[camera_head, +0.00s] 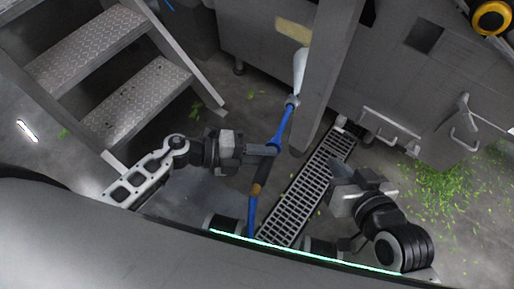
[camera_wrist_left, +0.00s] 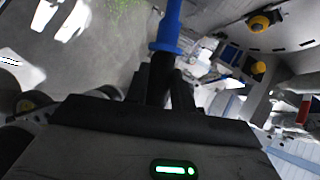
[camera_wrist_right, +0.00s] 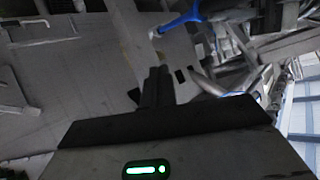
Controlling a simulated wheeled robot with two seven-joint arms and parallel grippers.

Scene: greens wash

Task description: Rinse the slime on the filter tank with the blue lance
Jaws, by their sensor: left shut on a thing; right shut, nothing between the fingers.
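The blue lance (camera_head: 283,126) slants upward in the head view, with a grey tip and a white cone of spray (camera_head: 299,72) beyond it. My left gripper (camera_head: 270,150) is shut on its dark grip. The lance's blue shaft also rises from the fingers in the left wrist view (camera_wrist_left: 168,28). A pale yellowish patch (camera_head: 293,30) shows on a grey tank-like body (camera_head: 250,50); I cannot tell surely that it is the slime. The spray points toward its right end. My right gripper (camera_head: 336,184) is shut and empty, right of the lance. The lance shows in the right wrist view (camera_wrist_right: 182,19).
Metal steps (camera_head: 110,62) stand at the left. A floor drain grate (camera_head: 303,196) runs beneath my grippers. A grey post (camera_head: 330,70) stands close right of the spray. Green scraps (camera_head: 440,190) litter the floor at right. A yellow hose reel (camera_head: 491,17) is at top right.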

